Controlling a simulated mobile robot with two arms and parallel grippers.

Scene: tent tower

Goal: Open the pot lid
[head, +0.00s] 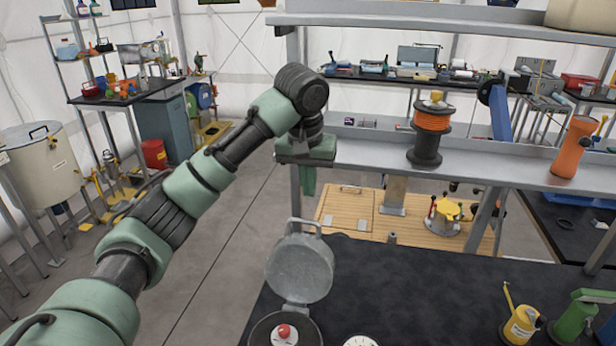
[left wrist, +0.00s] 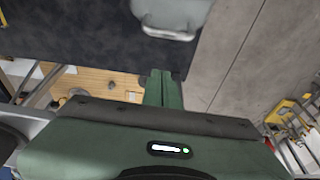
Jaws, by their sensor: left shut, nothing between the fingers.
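The grey round pot lid (head: 300,270) stands raised, nearly upright, at the back of the pot (head: 258,331) on the dark table. Its handle sticks up at the top edge. The pot is cut off by the bottom of the head view, and a red-topped item (head: 284,332) shows in its opening. My left gripper (head: 308,182) points down, shut and empty, above and beyond the lid, apart from it. In the left wrist view its green fingers (left wrist: 163,88) are together, and part of the lid (left wrist: 172,12) with its handle shows at the top. My right gripper is not in view.
The dark table (head: 420,290) has bare room right of the lid. A yellow oil can (head: 521,325) and a green item (head: 573,320) stand at its right. A grey shelf (head: 480,165) with an orange spool (head: 432,120) lies behind, close to my left gripper.

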